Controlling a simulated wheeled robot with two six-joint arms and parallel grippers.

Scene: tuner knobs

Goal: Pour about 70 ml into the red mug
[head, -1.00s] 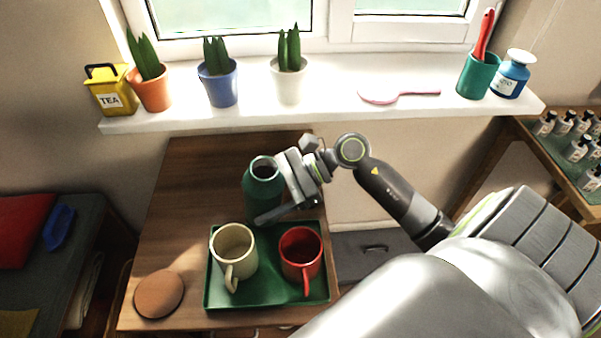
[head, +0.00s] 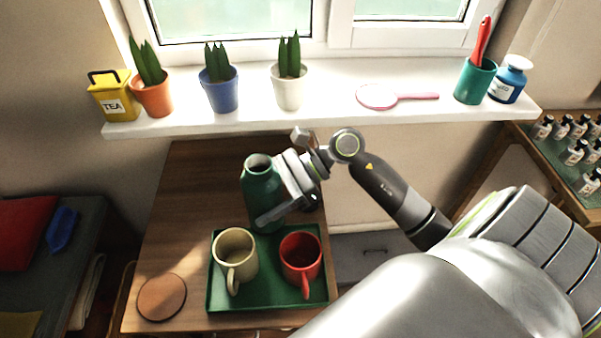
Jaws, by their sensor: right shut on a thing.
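The red mug (head: 301,259) stands upright on the right side of a green tray (head: 262,300). A cream mug (head: 235,256) stands to its left on the same tray. My right gripper (head: 272,208) is shut on a dark green open-topped bottle (head: 261,187) behind the mugs. The bottle is nearly upright with a slight lean, its mouth up and to the left. Whether its base touches the table or tray is hard to tell. The inside of the red mug looks dark, and any liquid level cannot be made out. My left gripper is not in view.
A round brown coaster (head: 162,297) lies on the table (head: 185,215) left of the tray. The table's left and back parts are clear. The windowsill (head: 330,105) behind carries potted plants, a yellow tea tin (head: 115,97), a pink hand mirror (head: 378,96) and a teal pot (head: 475,82).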

